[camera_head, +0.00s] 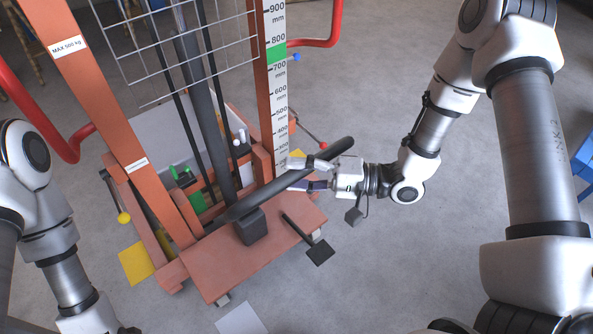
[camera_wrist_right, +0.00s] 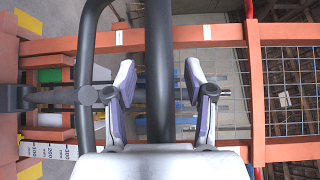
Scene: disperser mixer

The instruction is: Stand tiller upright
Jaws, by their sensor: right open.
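The tiller (camera_head: 264,193) is a dark grey bar low over the orange base of the lift. In the head view it slants from the dark pivot block (camera_head: 250,228) region up to the right. My right gripper (camera_head: 302,174) is at its right part, with one finger above and one below it. In the right wrist view the fingers (camera_wrist_right: 160,78) are apart, one on each side of a dark tiller bar (camera_wrist_right: 160,45), with gaps visible on both sides. Another dark curved bar (camera_wrist_right: 88,50) runs to the left. My left gripper is out of the head view; only its arm shows.
The orange lift frame (camera_head: 103,118) with a wire mesh guard (camera_head: 180,50) and a millimetre scale (camera_head: 278,100) stands behind the tiller. Red curved handles (camera_head: 338,22) stick out at the sides. A black pedal (camera_head: 320,253) is at the front. Grey floor (camera_head: 420,270) is clear to the right.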

